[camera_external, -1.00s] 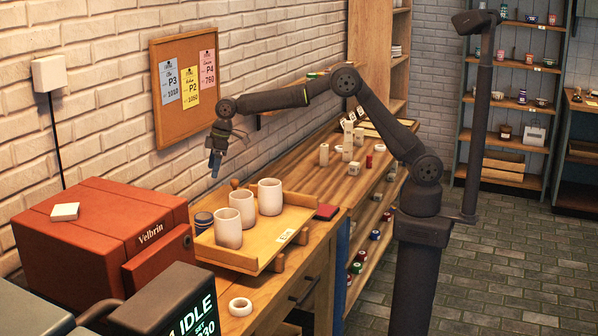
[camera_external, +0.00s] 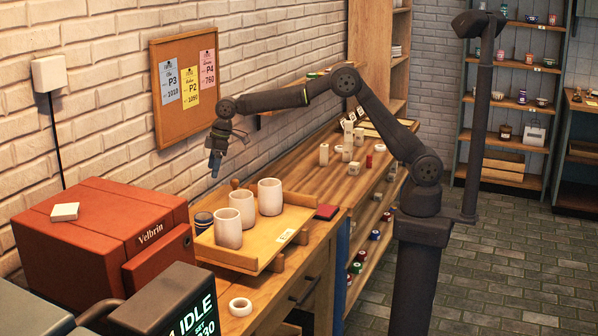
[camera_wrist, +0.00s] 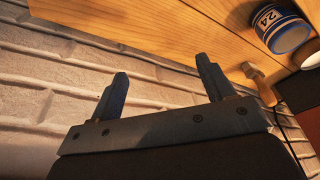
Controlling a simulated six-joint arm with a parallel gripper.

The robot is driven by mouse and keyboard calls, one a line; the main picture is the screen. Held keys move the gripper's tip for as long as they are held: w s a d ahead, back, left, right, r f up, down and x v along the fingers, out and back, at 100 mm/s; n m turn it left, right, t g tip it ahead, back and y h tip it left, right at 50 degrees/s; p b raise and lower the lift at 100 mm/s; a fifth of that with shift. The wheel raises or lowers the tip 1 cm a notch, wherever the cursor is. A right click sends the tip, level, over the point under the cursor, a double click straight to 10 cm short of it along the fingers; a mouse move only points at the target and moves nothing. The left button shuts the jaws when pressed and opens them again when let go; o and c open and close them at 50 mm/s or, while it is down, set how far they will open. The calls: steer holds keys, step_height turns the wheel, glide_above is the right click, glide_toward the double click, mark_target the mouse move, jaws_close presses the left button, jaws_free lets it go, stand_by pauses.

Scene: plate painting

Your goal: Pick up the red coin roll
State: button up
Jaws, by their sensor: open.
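A small red upright piece (camera_external: 369,160), which looks like the red coin roll, stands on the wooden counter (camera_external: 303,172) at the right of the white pieces. It is too small to make out in detail. My gripper (camera_external: 214,170) hangs in the air near the brick wall, above and left of the tray of cups, well apart from the red piece. In the wrist view my gripper (camera_wrist: 163,72) is open, with nothing between its two dark fingers. The red piece does not show in the wrist view.
A wooden tray (camera_external: 258,258) holds three pale cups (camera_external: 228,228). A blue can (camera_external: 203,222) stands beside them; a blue-banded can marked 24 (camera_wrist: 285,30) shows in the wrist view. White cylinders and blocks (camera_external: 348,138) crowd near the red piece. A red kiln-like box (camera_external: 95,235) stands left.

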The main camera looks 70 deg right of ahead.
stand_by(0.4)
steer(key=c, duration=0.5)
